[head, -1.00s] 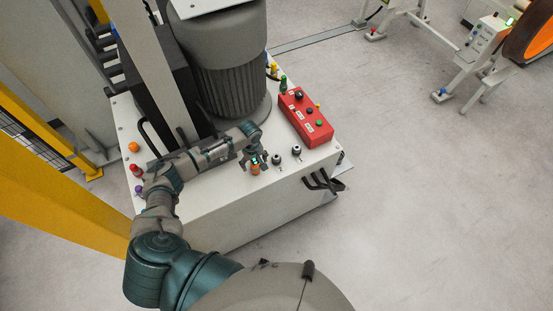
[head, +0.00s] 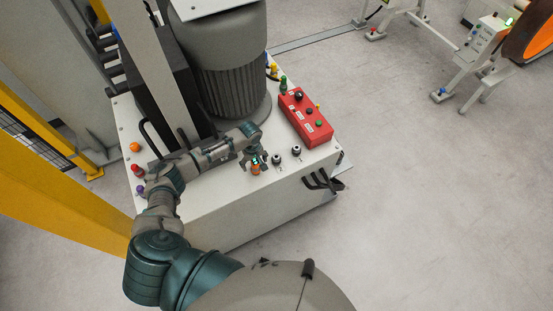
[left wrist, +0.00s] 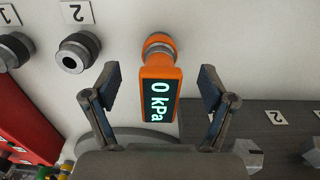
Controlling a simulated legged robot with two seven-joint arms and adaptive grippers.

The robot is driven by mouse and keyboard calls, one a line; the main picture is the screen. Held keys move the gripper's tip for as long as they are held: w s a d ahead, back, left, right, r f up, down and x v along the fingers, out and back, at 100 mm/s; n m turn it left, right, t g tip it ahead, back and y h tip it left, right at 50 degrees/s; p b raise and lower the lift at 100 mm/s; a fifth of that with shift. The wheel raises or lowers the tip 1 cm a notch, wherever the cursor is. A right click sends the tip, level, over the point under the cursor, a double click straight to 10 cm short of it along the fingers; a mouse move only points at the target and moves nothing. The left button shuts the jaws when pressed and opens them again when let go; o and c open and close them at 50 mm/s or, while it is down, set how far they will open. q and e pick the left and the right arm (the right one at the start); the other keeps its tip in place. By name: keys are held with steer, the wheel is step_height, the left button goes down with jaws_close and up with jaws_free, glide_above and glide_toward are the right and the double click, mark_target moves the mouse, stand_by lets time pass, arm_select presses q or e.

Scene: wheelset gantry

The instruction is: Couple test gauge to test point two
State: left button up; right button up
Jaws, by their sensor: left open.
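The test gauge (left wrist: 158,92) is orange with a dark display reading 0 kPa. In the left wrist view it stands between my left gripper's (left wrist: 160,84) two open fingers, with a visible gap on each side. Its far end meets a round metal collar on the white top; I cannot tell how firmly it is joined. Beside it is test point two (left wrist: 80,52), a bare metal fitting by an upside-down label 2. Another bare fitting (left wrist: 12,50) is at the left edge. In the head view my left gripper (head: 256,161) is over the gauge (head: 255,170). My right gripper is out of view.
The white cabinet top (head: 215,190) carries a red control box (head: 305,117), a large grey motor (head: 228,65) and coloured knobs (head: 135,169) at left. Black hooks (head: 322,181) hang on its side. A yellow post (head: 55,195) stands at left. Open floor lies right.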

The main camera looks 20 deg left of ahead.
arm_select(q)
steer(key=shift+c, duration=0.2)
jaws_close()
steer(key=shift+w+r+p, duration=0.1)
steer(key=shift+r+p, duration=0.45)
steer(key=shift+p, duration=0.15)
steer(key=shift+r+p, duration=0.55)
steer(key=shift+p, duration=0.15)
steer(key=shift+r+p, duration=0.7)
steer(key=shift+r, duration=1.2)
